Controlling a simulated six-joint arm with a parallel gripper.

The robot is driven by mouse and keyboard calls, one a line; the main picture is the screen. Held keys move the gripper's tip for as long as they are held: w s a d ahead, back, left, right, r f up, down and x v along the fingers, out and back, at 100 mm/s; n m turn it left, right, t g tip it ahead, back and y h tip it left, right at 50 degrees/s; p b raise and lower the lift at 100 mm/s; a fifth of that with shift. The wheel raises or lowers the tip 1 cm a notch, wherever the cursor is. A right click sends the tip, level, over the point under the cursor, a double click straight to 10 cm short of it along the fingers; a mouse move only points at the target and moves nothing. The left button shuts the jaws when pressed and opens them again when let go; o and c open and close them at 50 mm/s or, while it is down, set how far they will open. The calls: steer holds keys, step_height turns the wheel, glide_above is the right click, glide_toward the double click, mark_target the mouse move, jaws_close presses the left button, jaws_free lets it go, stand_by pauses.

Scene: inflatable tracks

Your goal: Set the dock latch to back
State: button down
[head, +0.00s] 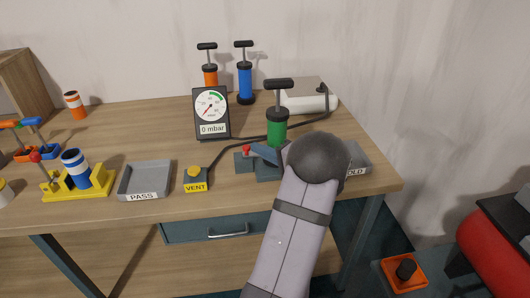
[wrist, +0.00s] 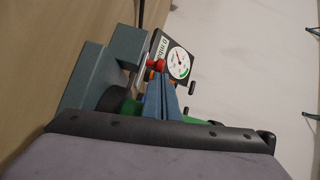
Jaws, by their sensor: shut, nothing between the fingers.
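The dock (head: 243,167) is a blue-grey block on the bench. The green pump (head: 277,128) stands at it, its lower part hidden behind my arm. The latch shows as a red knob (head: 246,149) at the dock's left side. In the wrist view the dock (wrist: 121,44) lies to the left, and the red latch knob (wrist: 157,64) shows just beyond my fingertips. My gripper (head: 254,148) has blue fingers, shut and empty, right beside the knob; I cannot tell whether they touch it. In the wrist view the gripper (wrist: 160,77) points at the knob.
The gauge (head: 211,112) reads 0 mbar behind the dock. A yellow VENT button (head: 195,174) and the PASS tray (head: 145,180) are to the left. The HOLD tray (head: 357,158) is partly hidden by my arm. Orange (head: 210,76) and blue (head: 245,83) pumps stand at the back.

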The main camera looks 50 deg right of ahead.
steer(key=shift+w+a+b, duration=0.35)
steer(key=shift+w+a, duration=0.3)
steer(key=shift+a, duration=0.15)
steer(key=shift+f, duration=0.1)
steer(key=s+a+r+b, duration=0.1)
steer(key=s+b, duration=0.1)
steer(key=s, duration=0.8)
steer(key=shift+a+r, duration=0.15)
